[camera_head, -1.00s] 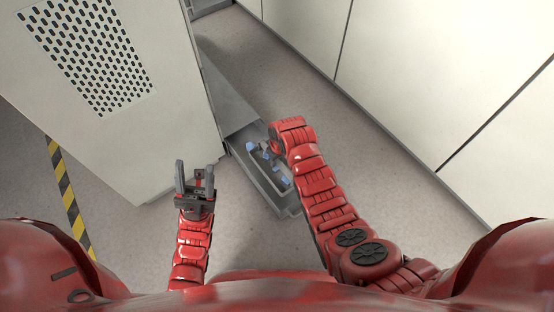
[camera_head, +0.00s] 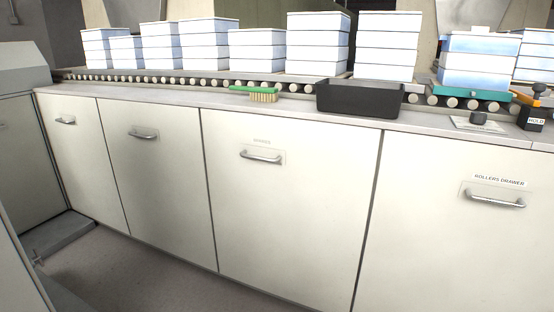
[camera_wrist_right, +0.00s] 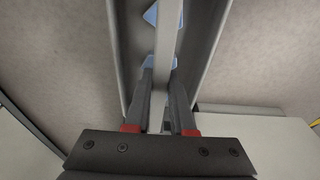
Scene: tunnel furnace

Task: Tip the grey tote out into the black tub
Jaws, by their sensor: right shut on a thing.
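The black tub (camera_head: 360,98) stands on the counter, in front of the roller conveyor, right of the middle in the head view. The grey tote (camera_wrist_right: 205,45) fills the upper middle of the right wrist view, its long walls on either side. Blue pieces (camera_wrist_right: 151,14) show inside it. My right gripper (camera_wrist_right: 160,78) is shut on the tote's grey bar handle (camera_wrist_right: 165,35), which runs between the fingers. My left gripper is in neither current view. The tub's inside is mostly hidden by its front wall.
A green brush (camera_head: 258,93) lies left of the tub. Several stacks of white-blue boxes (camera_head: 318,45) stand on the roller conveyor (camera_head: 175,79) behind. A black block with a knob (camera_head: 533,112) stands at the right. Closed cabinet fronts (camera_head: 285,200) line the counter; floor (camera_head: 130,275) shows lower left.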

